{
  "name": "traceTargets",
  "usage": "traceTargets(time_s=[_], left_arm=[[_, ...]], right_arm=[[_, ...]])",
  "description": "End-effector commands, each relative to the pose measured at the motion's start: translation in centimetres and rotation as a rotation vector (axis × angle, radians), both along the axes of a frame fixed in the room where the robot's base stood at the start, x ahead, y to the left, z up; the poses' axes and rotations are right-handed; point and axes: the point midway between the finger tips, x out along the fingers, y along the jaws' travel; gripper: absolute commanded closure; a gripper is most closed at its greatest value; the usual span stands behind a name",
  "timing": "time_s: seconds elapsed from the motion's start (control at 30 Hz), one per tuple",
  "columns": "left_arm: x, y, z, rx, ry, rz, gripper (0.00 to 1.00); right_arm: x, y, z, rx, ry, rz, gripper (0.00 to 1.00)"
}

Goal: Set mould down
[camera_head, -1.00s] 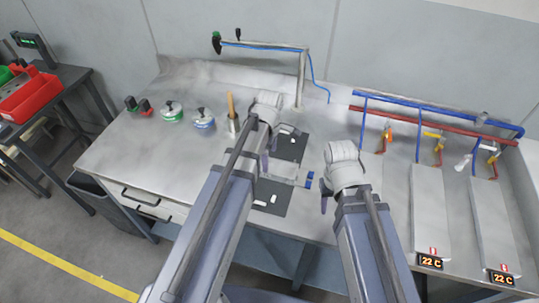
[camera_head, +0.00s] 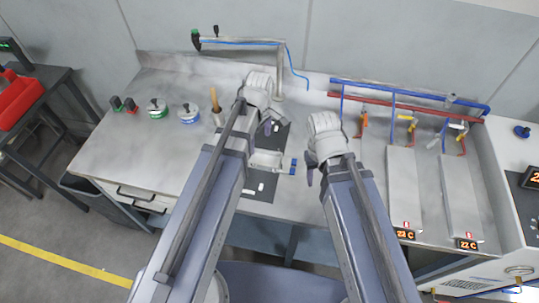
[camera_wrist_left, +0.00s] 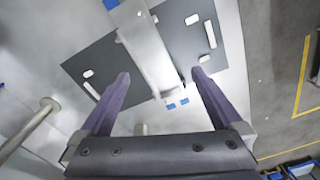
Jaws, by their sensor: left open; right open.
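The mould, a pale metal block (camera_head: 268,160) with blue parts at its right end, lies across the middle of a dark mat (camera_head: 262,191) on the bench. In the left wrist view the mould (camera_wrist_left: 150,50) runs between the open fingers of my left gripper (camera_wrist_left: 160,76), with gaps at both sides. In the head view my left gripper (camera_head: 266,130) is just behind the mould, partly hidden by its own arm. My right gripper (camera_head: 311,172) is open and empty, to the right of the mould's blue end and apart from it.
A cup with a wooden handle (camera_head: 217,117), a blue-marked pot (camera_head: 189,114) and a green-marked pot (camera_head: 157,108) stand to the left. A metal stand (camera_head: 281,72) rises behind the mat. Pipes with valves (camera_head: 405,105) and long plates (camera_head: 402,190) are right.

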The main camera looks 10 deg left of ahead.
Motion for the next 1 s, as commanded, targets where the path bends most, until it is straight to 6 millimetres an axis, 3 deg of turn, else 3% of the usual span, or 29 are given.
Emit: traceTargets(time_s=[0.1,0.3,0.5,0.7,1.0], left_arm=[[-3.5,-2.7,0.0,0.017,0.019,-0.384,0.0],[-8.0,-5.8,0.1,0.037,0.061,-0.996,0.0],[-10.6,-7.3,0.1,0.046,0.095,-1.383,0.0],[-11.3,-7.7,0.2,0.047,0.109,-1.508,0.0],[-11.3,-7.7,0.2,0.047,0.108,-1.509,0.0]], right_arm=[[0.0,0.0,0.0,0.0,0.0,0.0,0.5],[0.0,0.0,0.0,0.0,0.0,0.0,0.5],[0.0,0.0,0.0,0.0,0.0,0.0,0.5],[0.0,0.0,0.0,0.0,0.0,0.0,0.5],[0.0,0.0,0.0,0.0,0.0,0.0,0.5]])
